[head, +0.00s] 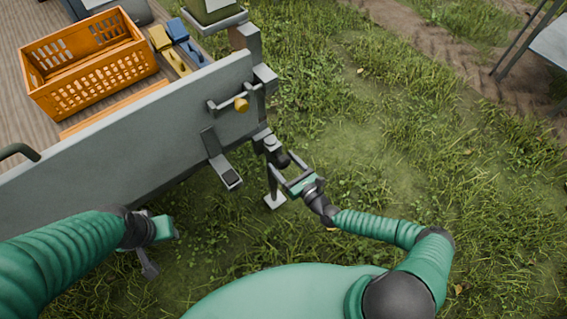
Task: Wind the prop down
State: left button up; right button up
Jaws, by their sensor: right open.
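I cannot tell whether the foot touches the ground. A dark knob or handle (280,159) sits at the prop's top. My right gripper (284,172) is open, its fingers beside the prop and just below the dark knob, apparently holding nothing. My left gripper (148,262) hangs low in front of the trailer side, away from the prop; its jaws are not clear.
Open grass lies to the right.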

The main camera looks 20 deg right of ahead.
jog(key=shift+c, duration=0.4)
jog(key=shift+d, duration=0.1)
jog(key=c, duration=1.3)
jog(key=shift+f, duration=0.1)
